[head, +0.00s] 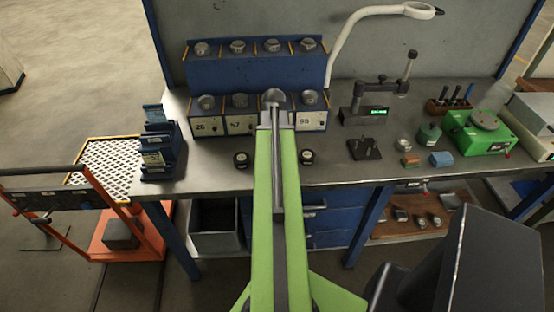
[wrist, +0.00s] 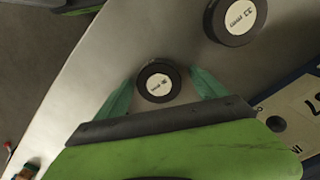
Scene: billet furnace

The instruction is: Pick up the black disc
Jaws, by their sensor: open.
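In the wrist view a small black disc (wrist: 154,87) with a white label lies flat on the grey bench top, between the spread green fingers of my gripper (wrist: 160,88). The gripper is open, and I see a gap between the disc and each finger. A larger-looking black disc (wrist: 232,36) with a white label lies beyond, at the upper right. In the head view one black disc (head: 241,160) lies left of my green arm and another black disc (head: 307,157) lies right of it. My arm hides the bench between them, and the fingertips cannot be made out there.
Blue bins with numbered labels (head: 314,121) stand behind on the bench (head: 215,172). A blue rack (head: 160,155) stands left. A gauge stand (head: 365,113), dark block (head: 364,149) and green machine (head: 480,134) stand right. An orange cart (head: 140,236) is on the floor left.

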